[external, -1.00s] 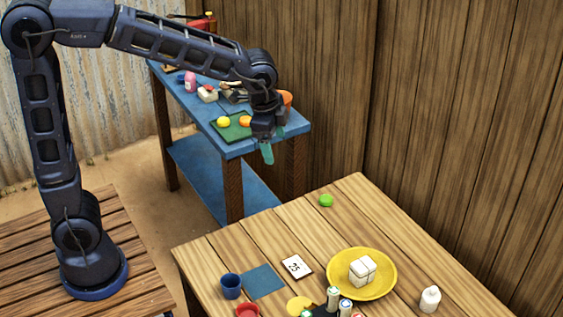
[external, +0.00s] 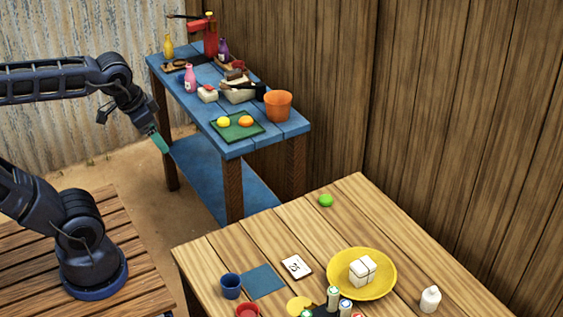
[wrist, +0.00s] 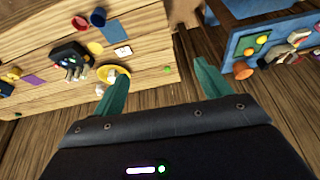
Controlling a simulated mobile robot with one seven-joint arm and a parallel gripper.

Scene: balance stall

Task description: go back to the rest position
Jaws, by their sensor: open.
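My gripper (external: 160,143) hangs in the air left of the blue table, apart from everything, its fingers pointing down and to the right. In the wrist view my gripper (wrist: 160,88) shows two teal fingers spread wide with nothing between them. My arm is bent back over its own base at the left of the external view, and its upper part runs out of the picture.
The blue table (external: 190,105) holds an orange bucket (external: 278,106) and a green tray (external: 250,132) with a yellow and an orange ball. The wooden table (external: 330,225) carries a yellow plate (external: 388,275) with a white block, a blue cup (external: 231,287) and a green piece (external: 326,200).

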